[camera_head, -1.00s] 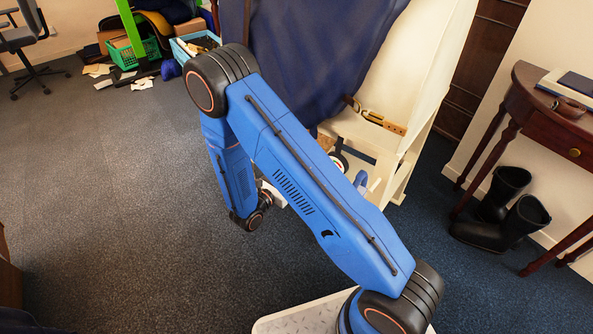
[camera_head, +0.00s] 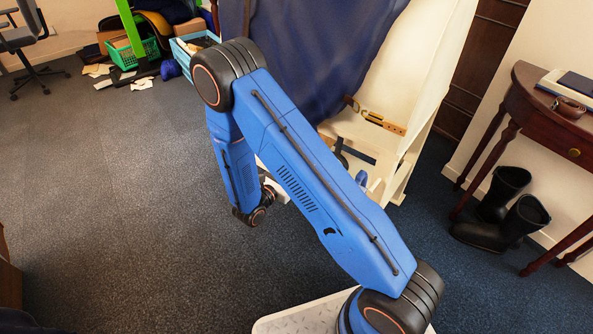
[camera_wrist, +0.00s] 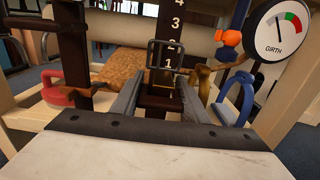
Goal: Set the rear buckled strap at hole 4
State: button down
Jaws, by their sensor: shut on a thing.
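In the wrist view a dark strap (camera_wrist: 168,27) hangs upright, with white numbers 1 to 4 rising along it. A dark rectangular buckle frame (camera_wrist: 167,57) lies across it around the 1 and 2 marks. My gripper (camera_wrist: 160,92) is below the buckle, its two grey fingers on either side of a dark strap piece (camera_wrist: 160,103), and is shut on it. Which hole the buckle pin sits in is too small to tell. In the head view my arm hides the gripper and this strap.
A round GIRTH gauge (camera_wrist: 279,31) is at upper right. A red-handled part (camera_wrist: 68,94) is at left; a blue loop (camera_wrist: 236,98) and brass piece (camera_wrist: 201,86) are close on the right. A tan strap (camera_head: 384,123) hangs on the white stand.

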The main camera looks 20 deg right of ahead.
notch_tip(320, 180, up, 7)
jog(key=shift+r, duration=0.15)
dwell(0.4)
